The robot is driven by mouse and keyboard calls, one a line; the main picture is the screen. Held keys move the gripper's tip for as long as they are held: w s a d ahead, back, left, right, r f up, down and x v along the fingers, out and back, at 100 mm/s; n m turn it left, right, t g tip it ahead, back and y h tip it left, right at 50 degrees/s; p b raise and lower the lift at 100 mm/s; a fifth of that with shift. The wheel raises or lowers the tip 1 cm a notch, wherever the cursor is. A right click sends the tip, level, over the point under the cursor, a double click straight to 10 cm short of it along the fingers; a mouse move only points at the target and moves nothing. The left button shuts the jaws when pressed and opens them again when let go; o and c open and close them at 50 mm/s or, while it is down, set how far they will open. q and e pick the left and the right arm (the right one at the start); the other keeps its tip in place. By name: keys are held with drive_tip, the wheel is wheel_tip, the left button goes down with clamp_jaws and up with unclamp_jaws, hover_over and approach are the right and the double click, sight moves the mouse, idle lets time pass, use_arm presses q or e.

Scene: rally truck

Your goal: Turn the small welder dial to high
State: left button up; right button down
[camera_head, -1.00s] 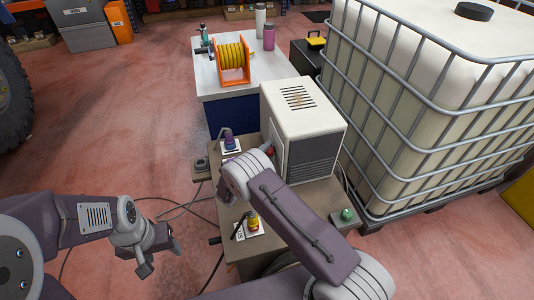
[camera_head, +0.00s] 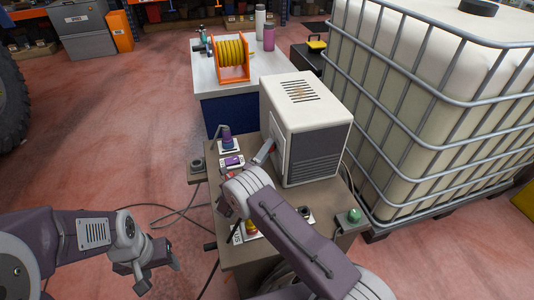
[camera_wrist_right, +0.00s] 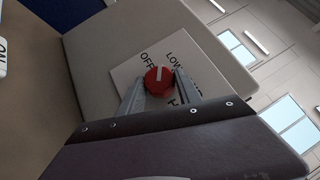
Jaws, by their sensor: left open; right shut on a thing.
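The small welder (camera_head: 305,88) is a white box with top slots on a brown bench. In the right wrist view, a red dial (camera_wrist_right: 158,80) with a white pointer line sits on a label plate (camera_wrist_right: 128,72) on a pale panel. OFF and LOW are readable; a third word starting with H is partly hidden. The pointer line aims roughly between OFF and LOW. My right gripper (camera_wrist_right: 161,84) is shut on the dial, one finger on each side; my arm partly blocks it in the head view. My left gripper (camera_head: 155,268) is open and empty, left of the bench.
On the bench (camera_head: 335,202) are a purple switch (camera_head: 232,162), another purple-topped control (camera_head: 227,135) and a green button (camera_head: 353,215). A caged white tank (camera_head: 420,110) stands close on the right. An orange reel (camera_head: 233,60) sits on the table behind. Cables lie on the floor left.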

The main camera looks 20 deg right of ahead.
drive_tip(key=shift+f, duration=0.1)
idle(0.3)
drive_tip(key=c, duration=0.8)
unclamp_jaws()
drive_tip(key=shift+c, duration=0.2)
drive_tip(key=v, duration=0.9)
drive_tip(key=shift+p, duration=0.35)
